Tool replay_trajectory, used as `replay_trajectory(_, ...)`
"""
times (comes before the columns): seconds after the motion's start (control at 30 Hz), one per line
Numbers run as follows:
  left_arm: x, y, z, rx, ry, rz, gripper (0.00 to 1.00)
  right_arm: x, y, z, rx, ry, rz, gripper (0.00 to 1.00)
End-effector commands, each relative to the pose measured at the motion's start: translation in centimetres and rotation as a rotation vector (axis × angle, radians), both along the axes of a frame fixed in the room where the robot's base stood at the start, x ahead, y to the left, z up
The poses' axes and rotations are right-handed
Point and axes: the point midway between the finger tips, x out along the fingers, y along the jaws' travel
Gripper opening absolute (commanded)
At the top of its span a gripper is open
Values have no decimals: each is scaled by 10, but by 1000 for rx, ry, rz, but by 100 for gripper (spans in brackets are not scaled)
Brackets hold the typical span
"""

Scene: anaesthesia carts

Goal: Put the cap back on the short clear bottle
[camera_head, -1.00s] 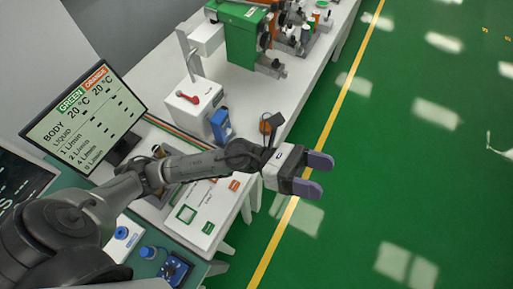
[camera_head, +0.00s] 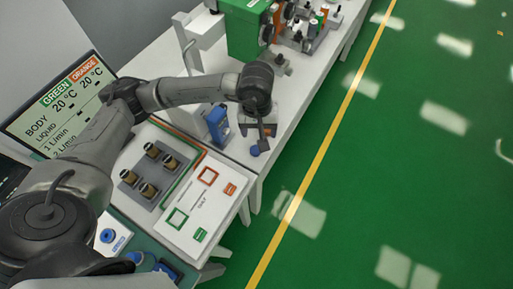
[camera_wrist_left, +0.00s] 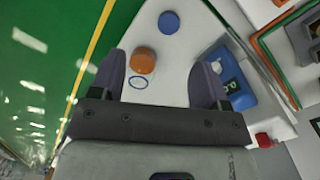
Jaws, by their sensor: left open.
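My left gripper (camera_wrist_left: 157,88) is open and empty in the left wrist view, its two dark fingers apart over the white tabletop. A round orange piece (camera_wrist_left: 143,60), seen from above, lies between the finger lines, nearer the left finger. A blue ring mark (camera_wrist_left: 138,82) is on the tabletop close beside it. A round blue piece (camera_wrist_left: 169,22) lies farther off and also shows in the head view (camera_head: 254,151) below the gripper. I cannot tell which round piece is a cap or a bottle top. No clear bottle can be made out. My right gripper is out of view.
A blue device (camera_wrist_left: 228,82) stands close to the right finger. A panel with dark-gold cylinders (camera_head: 150,172) and a white printed board (camera_head: 200,200) lie nearer. A green machine (camera_head: 245,30) stands farther along the bench. The bench edge drops to green floor.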

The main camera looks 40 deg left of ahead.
Motion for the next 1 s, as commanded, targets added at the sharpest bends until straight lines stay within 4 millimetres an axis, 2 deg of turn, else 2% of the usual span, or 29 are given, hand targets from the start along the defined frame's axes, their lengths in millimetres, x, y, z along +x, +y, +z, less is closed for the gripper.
replay_trajectory(0.1,2,12,2,56,-3,-5,69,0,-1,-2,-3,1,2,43)
replay_trajectory(0.2,3,16,3,73,-4,-6,69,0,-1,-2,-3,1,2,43)
replay_trajectory(0.57,3,16,1,74,-2,-6,69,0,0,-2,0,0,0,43)
replay_trajectory(0.67,3,16,-10,73,1,-6,69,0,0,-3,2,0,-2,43)
replay_trajectory(1.0,2,15,-65,72,0,-6,69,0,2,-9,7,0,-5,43)
